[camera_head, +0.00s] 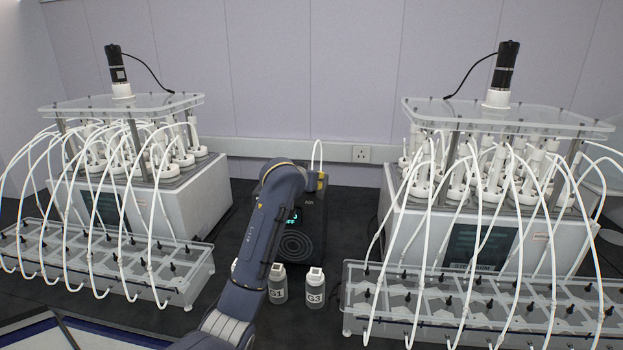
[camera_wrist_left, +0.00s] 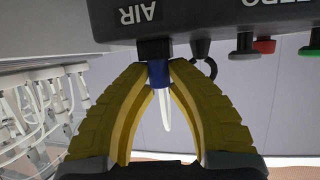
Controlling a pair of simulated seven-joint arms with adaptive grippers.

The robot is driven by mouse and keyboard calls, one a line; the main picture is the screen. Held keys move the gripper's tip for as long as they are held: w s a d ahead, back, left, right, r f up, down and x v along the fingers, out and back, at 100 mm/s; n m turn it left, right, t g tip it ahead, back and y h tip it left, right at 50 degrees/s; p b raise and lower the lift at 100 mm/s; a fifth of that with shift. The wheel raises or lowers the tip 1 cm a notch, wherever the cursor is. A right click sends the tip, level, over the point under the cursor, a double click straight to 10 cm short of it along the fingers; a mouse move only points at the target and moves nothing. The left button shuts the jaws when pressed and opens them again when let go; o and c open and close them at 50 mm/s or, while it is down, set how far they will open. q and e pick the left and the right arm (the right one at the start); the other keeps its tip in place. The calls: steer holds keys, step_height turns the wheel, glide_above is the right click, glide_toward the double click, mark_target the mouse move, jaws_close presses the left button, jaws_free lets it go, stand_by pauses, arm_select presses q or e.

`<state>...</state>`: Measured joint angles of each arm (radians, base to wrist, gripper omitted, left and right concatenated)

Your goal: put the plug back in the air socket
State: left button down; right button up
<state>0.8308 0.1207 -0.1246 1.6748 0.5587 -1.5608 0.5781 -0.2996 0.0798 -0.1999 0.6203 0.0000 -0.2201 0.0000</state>
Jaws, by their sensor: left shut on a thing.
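In the left wrist view, which is upside down, the blue plug (camera_wrist_left: 158,74) has a white tube (camera_wrist_left: 165,112) running from its free end. My left gripper (camera_wrist_left: 160,72) has yellow fingers shut on the plug from both sides. The plug's other end meets the black air socket (camera_wrist_left: 155,49) beside the AIR label on the dark device (camera_wrist_left: 200,22). I cannot tell how deep it sits. In the head view the device (camera_head: 317,232) stands at the middle, partly behind my left arm. The gripper is mostly hidden there, and my right gripper is not in view.
Grey reactor units stand left (camera_head: 190,205) and right (camera_head: 395,225), with white tubes looping to clear racks in front. Small bottles (camera_head: 315,290) stand before the device. Red (camera_wrist_left: 264,46) and green (camera_wrist_left: 245,43) buttons and a black cable lie near the socket.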

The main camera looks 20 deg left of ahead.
arm_select(q)
steer(key=c, duration=1.3)
jaws_free()
steer(key=shift+r, duration=0.1)
steer(key=v, duration=1.2)
steer(key=shift+r, duration=0.1)
